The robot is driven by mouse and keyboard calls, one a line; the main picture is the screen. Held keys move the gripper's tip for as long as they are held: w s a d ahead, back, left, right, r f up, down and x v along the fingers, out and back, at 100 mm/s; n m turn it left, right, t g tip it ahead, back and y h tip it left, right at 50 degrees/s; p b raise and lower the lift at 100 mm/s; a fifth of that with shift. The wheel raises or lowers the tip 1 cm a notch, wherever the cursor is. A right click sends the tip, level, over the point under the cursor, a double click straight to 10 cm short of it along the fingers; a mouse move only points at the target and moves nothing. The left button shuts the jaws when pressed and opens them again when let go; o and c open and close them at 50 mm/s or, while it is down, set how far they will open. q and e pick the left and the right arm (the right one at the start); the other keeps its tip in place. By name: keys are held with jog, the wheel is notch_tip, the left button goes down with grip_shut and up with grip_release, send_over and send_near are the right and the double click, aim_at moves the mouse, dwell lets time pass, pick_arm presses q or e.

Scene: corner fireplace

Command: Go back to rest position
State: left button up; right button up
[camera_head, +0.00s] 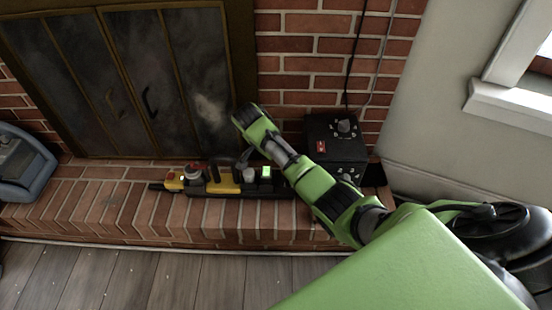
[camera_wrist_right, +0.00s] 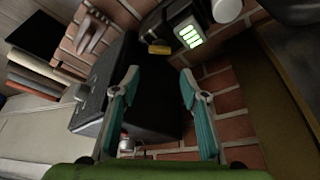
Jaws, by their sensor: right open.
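My right arm reaches in from the lower right in the head view. Its gripper (camera_head: 243,159) is small and dark there, hanging above the long black and yellow device on the brick hearth. In the right wrist view the gripper (camera_wrist_right: 160,75) is open, its two teal-lined fingers spread apart with nothing held between them. A black box (camera_wrist_right: 150,95) lies beyond the fingers, apart from them as far as I can tell. My left gripper is in neither view.
The brick hearth (camera_head: 95,205) carries the black and yellow device (camera_head: 225,186) with a lit green panel (camera_wrist_right: 190,36). The black box with knobs (camera_head: 322,133) stands right, against the brick wall. Closed fireplace doors (camera_head: 150,70) are behind. A blue-grey container (camera_head: 22,165) is left; the wooden floor (camera_head: 130,280) is clear.

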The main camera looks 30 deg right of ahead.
jog(key=shift+s+a+r, duration=0.1)
jog(key=shift+a+r, duration=0.1)
jog(key=shift+r, duration=0.25)
